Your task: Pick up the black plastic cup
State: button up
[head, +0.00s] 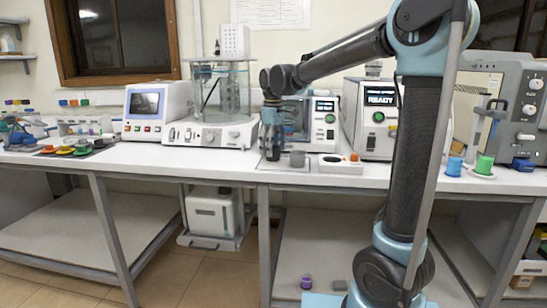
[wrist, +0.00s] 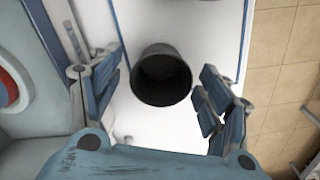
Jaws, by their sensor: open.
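The black plastic cup (wrist: 161,78) shows in the wrist view with its round dark opening towards the camera. In the wrist view my gripper (wrist: 160,70) is open, with one finger on each side of the cup in the picture. A gap shows at the left finger; the right finger looks very near the rim, and I cannot tell if it touches. The cup's lower part is hidden.
Behind my gripper stand a glass bath apparatus (head: 222,132) and boxy testers (head: 371,118). A white tray (head: 340,168) with an orange-topped item lies right of the cup. Blue (head: 454,167) and green (head: 484,166) cups stand farther right. The bench front edge is close.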

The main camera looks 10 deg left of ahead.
jog(key=shift+f, duration=0.45)
jog(key=c, duration=1)
notch_tip(320, 180, up, 10)
jog(key=shift+r, duration=0.1)
